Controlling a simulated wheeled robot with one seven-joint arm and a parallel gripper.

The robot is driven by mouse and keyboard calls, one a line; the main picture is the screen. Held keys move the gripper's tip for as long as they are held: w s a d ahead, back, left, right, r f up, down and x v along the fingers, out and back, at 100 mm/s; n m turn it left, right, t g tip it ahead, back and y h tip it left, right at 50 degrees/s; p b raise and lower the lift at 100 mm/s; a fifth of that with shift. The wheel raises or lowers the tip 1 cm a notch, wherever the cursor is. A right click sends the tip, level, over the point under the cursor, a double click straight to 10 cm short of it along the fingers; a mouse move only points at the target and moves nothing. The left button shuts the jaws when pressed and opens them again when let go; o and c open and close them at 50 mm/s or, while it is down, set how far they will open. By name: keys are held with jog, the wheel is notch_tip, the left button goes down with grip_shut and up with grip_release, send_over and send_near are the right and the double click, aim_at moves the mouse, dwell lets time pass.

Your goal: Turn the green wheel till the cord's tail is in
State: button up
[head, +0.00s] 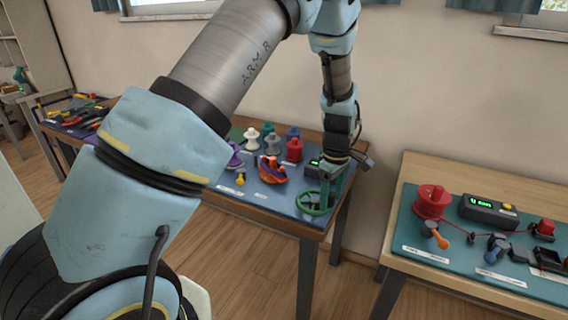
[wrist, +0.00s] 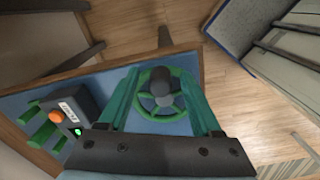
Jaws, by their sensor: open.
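The green wheel (head: 314,208) is at the front right corner of the blue-topped middle table. In the wrist view the green wheel (wrist: 146,112) has a grey knob (wrist: 158,78) standing up at it. My gripper (head: 329,187) is over the wheel, pointing down. In the wrist view its two green fingers (wrist: 159,76) are spread open, one on each side of the knob and wheel. I cannot tell whether either finger touches the wheel. The cord's tail is not to be made out in either view.
A dark box (wrist: 68,108) with an orange button and green light stands beside the wheel. Coloured spools (head: 294,150) and an orange and purple bundle (head: 271,170) are left of it. The right table carries a red spool (head: 432,202) and red cord. Floor (head: 245,262) shows in front.

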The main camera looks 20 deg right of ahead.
jog(key=shift+r, duration=0.1)
notch_tip(320, 180, up, 10)
jog(key=shift+b, duration=1.25)
jog(key=w+a+r+m, duration=0.1)
jog(key=w+a+r, duration=0.15)
jog(key=a, duration=0.85)
jog(key=s+a+m, duration=0.3)
jog(key=a, duration=1)
jog(key=s+a+f+m+t, duration=0.1)
jog(key=s+a+m, duration=0.2)
jog(key=a, duration=0.9)
jog(key=shift+s+a+t, duration=0.25)
jog(key=shift+a+t, duration=0.05)
jog(key=shift+a, duration=0.05)
